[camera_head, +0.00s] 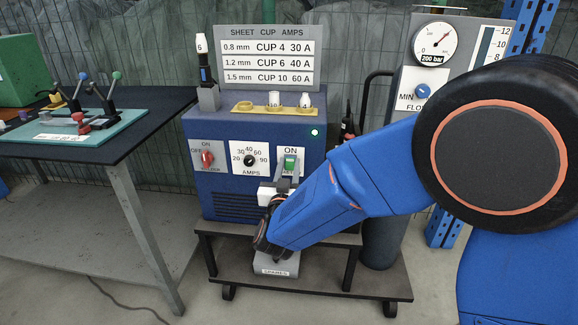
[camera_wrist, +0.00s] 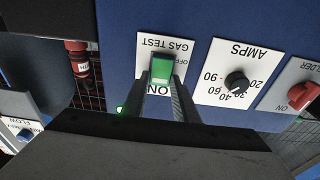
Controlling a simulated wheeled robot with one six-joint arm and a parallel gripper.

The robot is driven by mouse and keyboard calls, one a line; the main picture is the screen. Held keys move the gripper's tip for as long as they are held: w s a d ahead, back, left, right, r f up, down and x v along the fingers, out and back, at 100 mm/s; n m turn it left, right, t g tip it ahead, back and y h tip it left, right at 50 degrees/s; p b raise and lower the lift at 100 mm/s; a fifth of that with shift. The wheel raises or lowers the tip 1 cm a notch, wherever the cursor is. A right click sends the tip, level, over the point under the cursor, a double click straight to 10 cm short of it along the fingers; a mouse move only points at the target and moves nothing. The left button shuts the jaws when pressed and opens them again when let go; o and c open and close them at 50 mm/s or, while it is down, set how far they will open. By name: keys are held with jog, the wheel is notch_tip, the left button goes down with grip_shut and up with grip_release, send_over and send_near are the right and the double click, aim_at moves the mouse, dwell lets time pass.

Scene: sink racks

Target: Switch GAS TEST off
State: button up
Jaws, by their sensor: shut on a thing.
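The GAS TEST switch is a green rocker (camera_head: 290,161) on a white plate marked ON, on the front of the blue welder cabinet (camera_head: 236,205). In the wrist view, which is upside down, the green rocker (camera_wrist: 163,62) sits between the words ON and OFF. My gripper (camera_head: 287,181) reaches the plate from below in the head view. In the wrist view my gripper (camera_wrist: 161,77) has one finger on each side of the rocker, shut on it. The lower part of the plate is hidden by my gripper in the head view.
Left of the switch are the AMPS knob (camera_head: 249,160) and the red welder switch (camera_head: 207,159). A small lit green lamp (camera_wrist: 121,110) shows nearby. A gas cylinder (camera_head: 381,240) stands right, behind my arm. A grey box (camera_head: 277,265) sits on the cart shelf.

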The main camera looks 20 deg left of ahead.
jog(key=shift+f+t, duration=0.35)
jog(key=shift+t, duration=0.55)
jog(key=o, duration=1.1)
jog(key=shift+c, duration=0.2)
jog(key=shift+s, duration=0.1)
jog(key=v, duration=1.7)
jog(key=shift+d+f, duration=0.15)
jog(key=shift+d, duration=0.1)
